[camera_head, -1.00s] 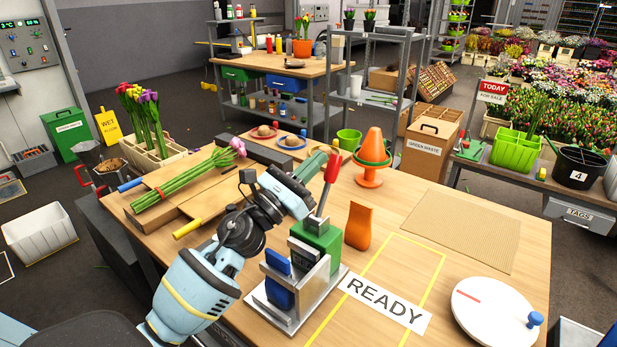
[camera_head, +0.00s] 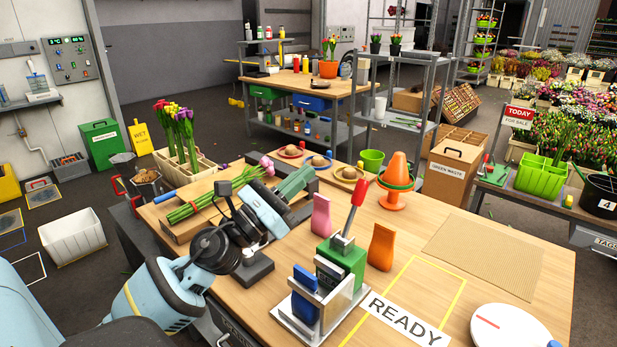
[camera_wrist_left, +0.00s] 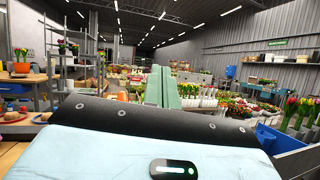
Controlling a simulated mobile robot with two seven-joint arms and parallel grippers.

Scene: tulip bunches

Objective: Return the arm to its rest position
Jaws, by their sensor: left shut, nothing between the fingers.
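My left arm (camera_head: 160,298) comes in from the lower left, pale blue with black joints, and reaches over the near left part of the workbench (camera_head: 400,232). My left gripper (camera_head: 302,178) has green fingers, shut and empty, pointing away toward the back of the bench. In the left wrist view the fingers (camera_wrist_left: 160,86) stand side by side with nothing between them. A bunch of tulips (camera_head: 190,210) lies on brown board behind the arm, partly hidden by it. My right gripper is not in view.
A green device with a red lever (camera_head: 343,252) stands right of the arm, with a pink piece (camera_head: 321,215) and an orange piece (camera_head: 381,247) near it. An orange cone (camera_head: 396,178) stands farther back. The ribbed mat (camera_head: 483,257) is bare.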

